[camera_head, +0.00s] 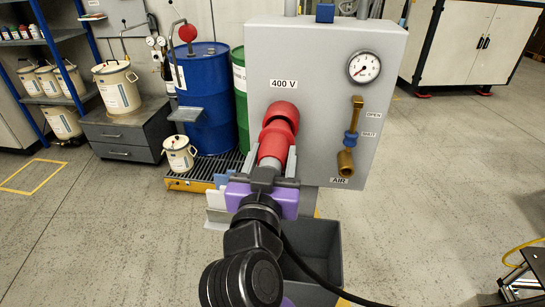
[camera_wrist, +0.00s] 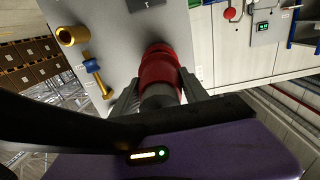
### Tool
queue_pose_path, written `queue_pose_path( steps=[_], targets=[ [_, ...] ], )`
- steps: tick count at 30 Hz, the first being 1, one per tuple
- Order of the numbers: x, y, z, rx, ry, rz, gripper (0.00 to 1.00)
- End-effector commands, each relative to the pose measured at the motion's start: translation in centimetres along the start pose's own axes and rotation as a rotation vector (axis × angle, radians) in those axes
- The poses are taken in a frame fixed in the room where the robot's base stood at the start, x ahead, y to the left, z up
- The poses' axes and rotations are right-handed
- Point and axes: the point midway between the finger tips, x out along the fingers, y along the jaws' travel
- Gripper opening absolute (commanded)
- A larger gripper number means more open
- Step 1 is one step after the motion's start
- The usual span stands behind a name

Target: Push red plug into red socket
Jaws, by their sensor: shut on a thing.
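The red socket (camera_head: 282,114) is on the grey panel under the "400 V" label. The red plug (camera_head: 272,149) is right below it, its front at the socket's mouth and overlapping it in the head view. I cannot tell how deep it sits. My gripper (camera_head: 276,168) is shut on the plug, a grey finger on each side. In the wrist view, a dark grey plug body (camera_wrist: 160,96) shows between the fingers of my gripper (camera_wrist: 160,90), with red parts (camera_wrist: 165,62) just beyond. There the border between plug and socket is unclear.
The grey panel (camera_head: 325,60) carries a gauge (camera_head: 364,67) and a brass air valve (camera_head: 355,120) with a blue part, right of the socket. A blue drum (camera_head: 205,95) and a white can (camera_head: 179,153) stand at left. A dark bin (camera_head: 317,250) is below.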

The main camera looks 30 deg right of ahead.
Motion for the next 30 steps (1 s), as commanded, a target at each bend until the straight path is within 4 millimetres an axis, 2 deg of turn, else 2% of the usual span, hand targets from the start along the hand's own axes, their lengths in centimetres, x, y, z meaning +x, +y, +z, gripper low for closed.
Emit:
queue_pose_path(
  steps=[18,30],
  targets=[
    [1.4,0.0,-0.1,0.002,0.003,0.000,0.04],
    [1.5,0.0,-0.1,0.001,0.002,0.000,0.04]
  ],
)
